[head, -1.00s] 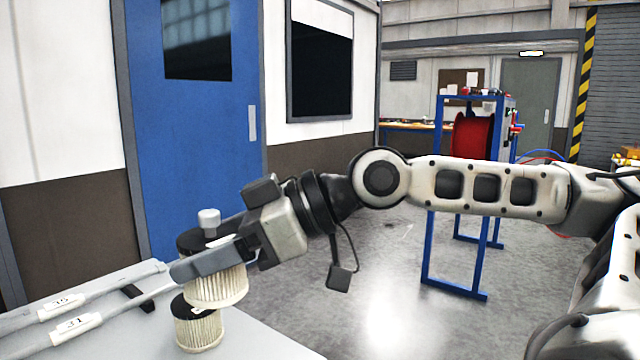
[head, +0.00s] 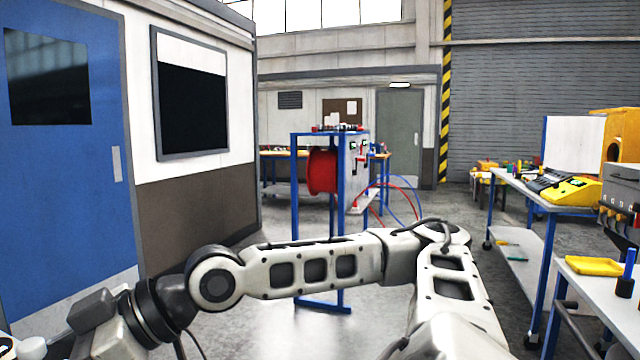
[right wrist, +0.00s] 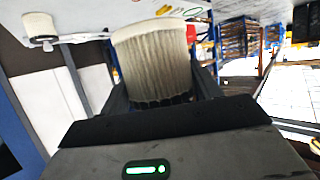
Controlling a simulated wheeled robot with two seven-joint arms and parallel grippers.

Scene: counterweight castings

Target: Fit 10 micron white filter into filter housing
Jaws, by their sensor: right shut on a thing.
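A cream-white pleated filter (right wrist: 152,50) fills the upper middle of the right wrist view. My right gripper (right wrist: 162,88) is shut on it, with one dark finger on each side. In the head view the body of my right gripper shows at the lower left, and its fingers and the filter are cut off by the frame edge. No micron marking on the filter is readable. I cannot make out a filter housing in either view. My left gripper is not in view.
A pale table surface (right wrist: 90,12) with a small whitish cylinder (right wrist: 40,28) shows in the right wrist view. In the head view, a blue frame with a red reel (head: 322,172) stands mid-floor. Workbenches with a yellow device (head: 568,190) and a yellow tray (head: 596,265) stand at right.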

